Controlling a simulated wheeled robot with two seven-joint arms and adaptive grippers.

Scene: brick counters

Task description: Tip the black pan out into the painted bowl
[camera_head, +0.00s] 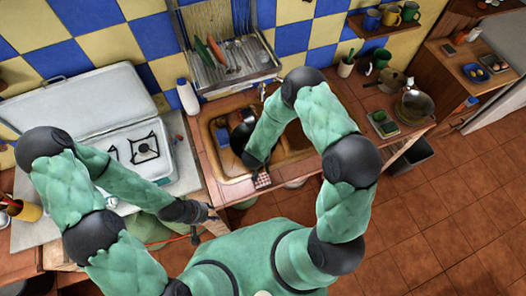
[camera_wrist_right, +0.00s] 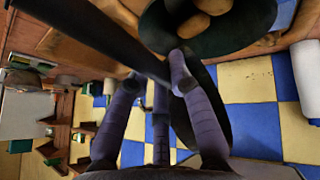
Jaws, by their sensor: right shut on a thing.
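My right gripper (camera_wrist_right: 158,80) is shut on the black pan's long dark handle (camera_wrist_right: 105,35), which crosses the right wrist view diagonally. The black pan (camera_wrist_right: 255,28) is at the top of that view, with rounded brown pieces in it. In the head view the pan (camera_head: 243,131) is a dark shape over the sink, partly hidden by my right arm. My left gripper (camera_head: 207,212) is low in front of the counter, apart from the pan, with its fingers apart and empty. I cannot make out the painted bowl for certain in either view.
A sink (camera_head: 228,172) is set in the wooden counter. A white bottle (camera_head: 187,97) stands left of the sink, next to the stove (camera_head: 140,150). A glass-lidded pot (camera_head: 414,106) and a small tray (camera_head: 383,123) stand at the right.

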